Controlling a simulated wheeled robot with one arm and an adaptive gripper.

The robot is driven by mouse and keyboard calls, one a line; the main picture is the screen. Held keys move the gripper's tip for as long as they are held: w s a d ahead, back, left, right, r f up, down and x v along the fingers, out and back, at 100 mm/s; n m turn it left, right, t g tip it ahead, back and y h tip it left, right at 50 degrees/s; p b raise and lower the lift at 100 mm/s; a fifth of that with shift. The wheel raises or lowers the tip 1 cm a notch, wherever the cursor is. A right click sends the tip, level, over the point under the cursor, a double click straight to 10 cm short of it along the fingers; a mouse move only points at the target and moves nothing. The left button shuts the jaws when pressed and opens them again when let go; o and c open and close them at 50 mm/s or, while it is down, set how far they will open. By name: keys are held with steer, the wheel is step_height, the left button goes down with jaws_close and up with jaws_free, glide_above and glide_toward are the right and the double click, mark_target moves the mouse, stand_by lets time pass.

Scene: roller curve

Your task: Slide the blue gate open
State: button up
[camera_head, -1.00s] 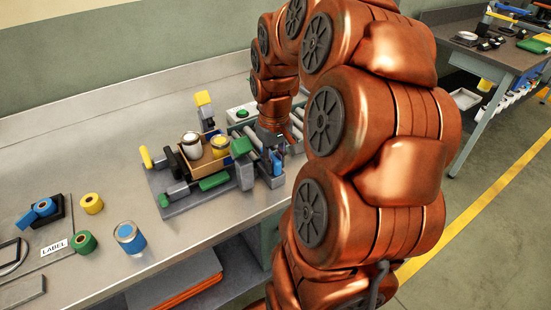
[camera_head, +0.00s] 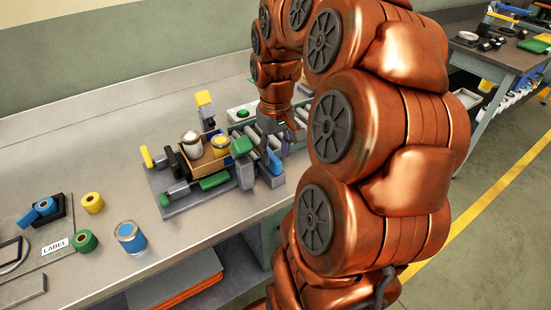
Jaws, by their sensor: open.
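The blue gate part (camera_head: 275,159) stands at the front right end of the grey fixture, beside the rollers. It is upright and shows as a small blue piece above a grey block. My gripper (camera_head: 281,137) points down over the rollers, just behind and above the blue part. It is open and appears empty. A gap seems to separate it from the blue part, but its fingertips are small and partly dark, so contact is hard to judge.
The roller track (camera_head: 262,141) runs behind.

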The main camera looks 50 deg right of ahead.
mark_target(275, 159)
step_height(275, 159, up, 9)
steer(key=shift+f, duration=0.15)
stand_by(1.1)
steer(key=s+a+f+n+g+p, duration=0.1)
steer(key=s+a+f, duration=0.25)
steer(key=a, duration=0.65)
steer(key=s+a+f+n, duration=0.2)
steer(key=s+a+f, duration=0.15)
steer(key=a, duration=0.55)
steer(key=s+a+f, duration=0.3)
steer(key=s+a, duration=0.1)
steer(key=s, duration=0.3)
steer(key=shift+s+a+f+g, duration=0.15)
steer(key=shift+s+a+g, duration=0.05)
steer(key=shift+s+g, duration=0.2)
steer(key=shift+c, duration=0.4)
steer(key=shift+d, duration=0.1)
steer(key=shift+c, duration=0.2)
